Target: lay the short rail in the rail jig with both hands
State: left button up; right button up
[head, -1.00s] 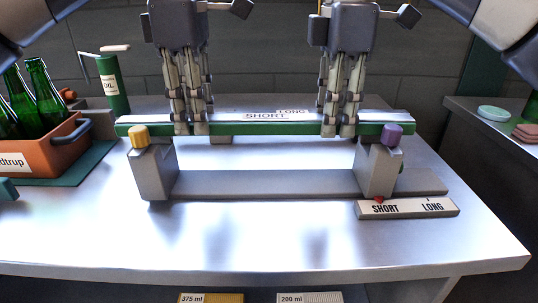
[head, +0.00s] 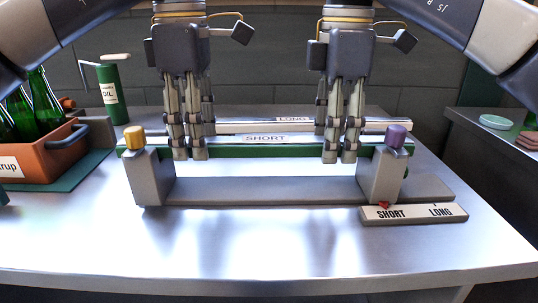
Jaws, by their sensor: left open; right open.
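The short rail (head: 265,152), green-fronted with a SHORT label on its pale top, lies level across the two end posts of the grey rail jig (head: 270,190). My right gripper (head: 342,158) is open the same way at the right part. The seats under the rail are hidden, so I cannot tell how fully it rests.
The long rail (head: 240,126) lies just behind. A SHORT/LONG plate (head: 414,214) with a red marker at SHORT is at the jig's front right. An orange crate of green bottles (head: 50,155) and a green oil can (head: 112,93) stand left. The front of the table is clear.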

pick_arm(q)
jog(key=shift+r, duration=3.75)
pick_arm(e)
jog(key=shift+r, duration=3.75)
